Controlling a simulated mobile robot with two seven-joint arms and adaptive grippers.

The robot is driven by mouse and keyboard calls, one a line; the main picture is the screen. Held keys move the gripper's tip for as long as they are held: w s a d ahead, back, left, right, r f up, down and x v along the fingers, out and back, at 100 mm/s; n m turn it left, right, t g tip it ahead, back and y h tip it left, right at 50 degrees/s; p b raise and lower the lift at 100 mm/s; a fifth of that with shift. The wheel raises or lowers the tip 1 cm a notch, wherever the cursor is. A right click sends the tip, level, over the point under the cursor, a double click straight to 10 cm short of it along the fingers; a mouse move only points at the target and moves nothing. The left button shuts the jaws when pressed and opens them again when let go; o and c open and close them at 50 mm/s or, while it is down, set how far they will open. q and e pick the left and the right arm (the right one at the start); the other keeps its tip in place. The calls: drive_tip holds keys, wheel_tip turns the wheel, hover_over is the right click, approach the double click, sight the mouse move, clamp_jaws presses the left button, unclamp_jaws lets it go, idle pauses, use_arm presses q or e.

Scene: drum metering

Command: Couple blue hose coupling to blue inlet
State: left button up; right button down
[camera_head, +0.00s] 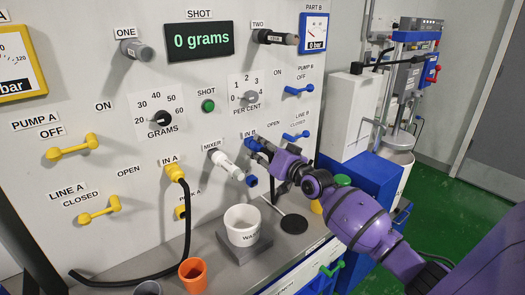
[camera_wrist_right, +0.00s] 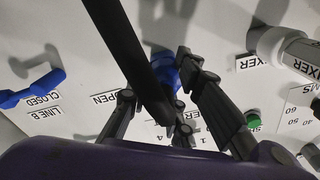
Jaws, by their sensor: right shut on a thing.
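My right gripper (camera_head: 270,152) is at the panel beside the IN B label, shut on the blue hose coupling (camera_head: 262,146). In the right wrist view the blue coupling (camera_wrist_right: 166,72) is partly hidden behind the black hose and the dark fingers (camera_wrist_right: 160,100). The blue inlet is at the IN B label, largely covered by the coupling and gripper. I cannot tell whether coupling and inlet are fully seated or only touching. My left gripper is not in view.
A yellow coupling (camera_head: 174,172) with a black hose sits at IN A. The white mixer nozzle (camera_head: 224,164) and a lower blue fitting (camera_head: 251,181) are close by. A white waste cup (camera_head: 242,225) stands below. A blue LINE B handle (camera_head: 296,135) is near my wrist.

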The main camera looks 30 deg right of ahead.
drive_tip(key=shift+r, duration=0.1)
drive_tip(key=c, duration=1.8)
unclamp_jaws()
drive_tip(key=o, duration=0.3)
drive_tip(key=shift+w, duration=0.15)
drive_tip(key=shift+s, duration=0.45)
drive_tip(key=s, duration=0.7)
drive_tip(key=s+d, duration=0.1)
drive_tip(key=s, duration=0.3)
